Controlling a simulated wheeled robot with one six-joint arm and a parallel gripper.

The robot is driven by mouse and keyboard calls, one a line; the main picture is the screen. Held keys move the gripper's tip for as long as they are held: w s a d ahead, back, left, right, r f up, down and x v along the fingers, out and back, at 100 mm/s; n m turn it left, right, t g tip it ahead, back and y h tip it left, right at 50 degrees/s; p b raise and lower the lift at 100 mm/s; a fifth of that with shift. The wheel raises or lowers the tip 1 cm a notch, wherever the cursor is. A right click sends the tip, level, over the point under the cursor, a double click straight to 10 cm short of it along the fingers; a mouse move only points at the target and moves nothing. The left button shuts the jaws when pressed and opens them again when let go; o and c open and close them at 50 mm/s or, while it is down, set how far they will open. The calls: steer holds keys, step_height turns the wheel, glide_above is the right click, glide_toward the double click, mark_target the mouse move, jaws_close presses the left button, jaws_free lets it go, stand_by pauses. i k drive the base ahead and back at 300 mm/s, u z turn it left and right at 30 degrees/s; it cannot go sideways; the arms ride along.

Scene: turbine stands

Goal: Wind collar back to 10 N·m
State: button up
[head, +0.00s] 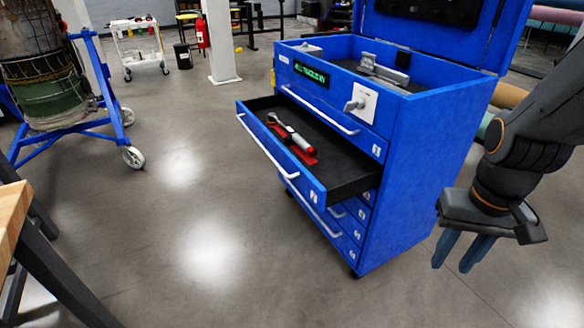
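A torque wrench (291,136) with a silver head and shaft and a red and black handle lies in the open drawer (345,178) of the blue tool cabinet (415,150). Red patches show on the drawer's dark liner beside and under the wrench. Its collar and scale are too small to read. My gripper (453,268) hangs at the right, in front of the cabinet's right side, well apart from the wrench. Its two blue fingers point down with a gap between them and nothing held.
The cabinet's lid (490,35) is up, and a grey vise-like tool (384,70) sits in its top tray. A green-lit sign (311,73) is on its front. A wooden bench edge (12,220) is at lower left, a blue turbine stand (95,100) behind. Floor left of the cabinet is clear.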

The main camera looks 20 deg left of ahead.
mark_target(311, 152)
steer(key=u, duration=0.45)
steer(key=k, duration=1)
steer(key=u, duration=1)
steer(key=i, duration=1.35)
steer(key=z, duration=0.75)
steer(key=i, duration=0.5)
steer(key=z, duration=0.45)
